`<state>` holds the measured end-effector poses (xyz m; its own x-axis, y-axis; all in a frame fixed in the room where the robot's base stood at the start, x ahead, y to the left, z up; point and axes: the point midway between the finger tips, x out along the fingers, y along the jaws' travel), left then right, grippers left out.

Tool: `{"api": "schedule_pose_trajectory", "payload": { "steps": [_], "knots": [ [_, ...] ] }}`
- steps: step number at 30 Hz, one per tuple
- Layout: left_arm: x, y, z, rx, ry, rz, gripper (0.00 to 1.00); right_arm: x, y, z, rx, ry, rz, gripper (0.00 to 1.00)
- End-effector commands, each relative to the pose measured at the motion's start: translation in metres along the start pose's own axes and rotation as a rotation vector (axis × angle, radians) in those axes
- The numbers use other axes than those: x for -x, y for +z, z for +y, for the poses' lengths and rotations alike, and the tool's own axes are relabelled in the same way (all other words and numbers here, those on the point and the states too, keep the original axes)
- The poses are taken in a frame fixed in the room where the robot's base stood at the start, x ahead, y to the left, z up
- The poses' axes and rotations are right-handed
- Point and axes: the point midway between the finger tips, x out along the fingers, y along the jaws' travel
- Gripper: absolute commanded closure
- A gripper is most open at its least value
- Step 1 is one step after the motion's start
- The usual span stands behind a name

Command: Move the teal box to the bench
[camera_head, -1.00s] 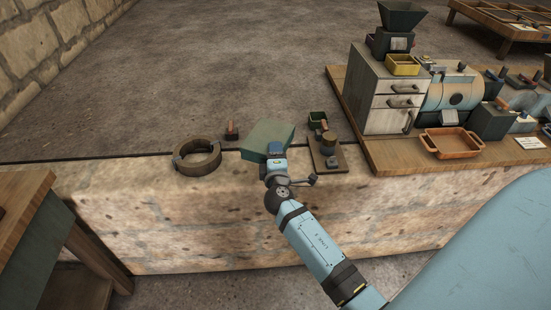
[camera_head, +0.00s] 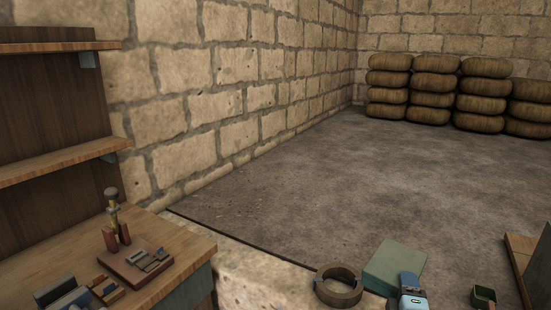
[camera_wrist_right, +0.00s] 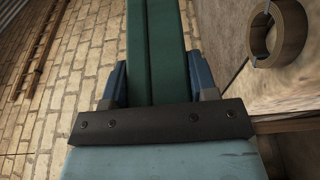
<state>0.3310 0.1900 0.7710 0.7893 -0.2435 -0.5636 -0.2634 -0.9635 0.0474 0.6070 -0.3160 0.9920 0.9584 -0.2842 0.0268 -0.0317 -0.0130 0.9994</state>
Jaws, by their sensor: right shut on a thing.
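The teal box (camera_head: 395,265) is at the bottom right of the head view, over the stone ledge. My right gripper (camera_head: 410,290) is at its near side. In the right wrist view the same box (camera_wrist_right: 157,50) lies between the two blue fingers of my right gripper (camera_wrist_right: 157,85), which are shut on it. A wooden bench (camera_head: 190,245) stands at the lower left of the head view, with shelves above it. My left gripper is in neither view.
A brown ring (camera_head: 338,287) lies on the stone ledge (camera_head: 260,285), left of the box. The bench top holds a small wooden fixture (camera_head: 135,262) and dark parts (camera_head: 65,298) at its front. Stacked sacks (camera_head: 440,90) stand by the far wall.

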Motion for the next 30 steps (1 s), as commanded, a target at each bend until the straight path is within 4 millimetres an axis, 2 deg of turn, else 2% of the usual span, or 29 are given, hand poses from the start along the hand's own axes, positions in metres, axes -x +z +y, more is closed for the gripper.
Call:
{"api": "schedule_pose_trajectory", "payload": {
  "steps": [1,3,10,17,24,30],
  "knots": [
    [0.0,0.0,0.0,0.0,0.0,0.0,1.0,0.004,-0.012,0.01,0.002,0.004,0.053,0.85],
    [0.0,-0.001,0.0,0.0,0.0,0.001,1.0,0.011,-0.027,0.018,0.006,-0.001,0.117,0.85],
    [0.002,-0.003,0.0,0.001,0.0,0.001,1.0,0.04,-0.068,0.035,0.021,-0.029,0.303,0.85],
    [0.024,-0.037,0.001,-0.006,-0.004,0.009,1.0,0.063,-0.058,0.061,0.027,-0.033,0.285,0.85],
    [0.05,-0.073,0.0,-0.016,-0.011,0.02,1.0,0.098,-0.047,0.094,0.027,-0.034,0.282,0.85],
    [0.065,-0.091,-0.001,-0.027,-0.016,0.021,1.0,0.124,-0.041,0.115,0.022,-0.031,0.286,0.85]
  ]
}}
